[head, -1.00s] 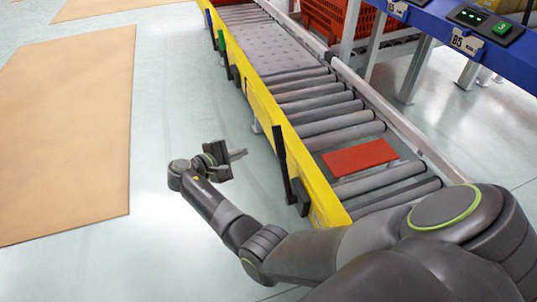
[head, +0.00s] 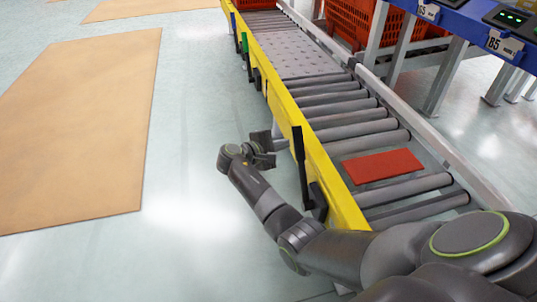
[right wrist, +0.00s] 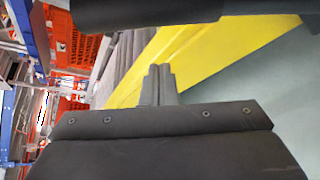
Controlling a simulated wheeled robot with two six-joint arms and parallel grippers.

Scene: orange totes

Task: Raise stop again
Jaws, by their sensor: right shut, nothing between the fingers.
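A flat red plate (head: 382,166), which looks like the stop, lies level among the rollers near the front end of the conveyor. A black upright lever (head: 299,155) stands on the outer side of the yellow conveyor rail (head: 318,153). My right gripper (head: 278,144) is shut and empty, just left of the lever in the head view. I cannot tell whether it touches the lever. In the right wrist view my shut fingers (right wrist: 158,84) show in front of the yellow rail (right wrist: 190,50). My left gripper is not in view.
Orange-red totes (head: 346,20) stand behind the conveyor. A blue shelf beam (head: 470,22) with labels and a lit display runs at the upper right. Tan floor mats (head: 85,130) lie at the left. The floor between mats and conveyor is clear.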

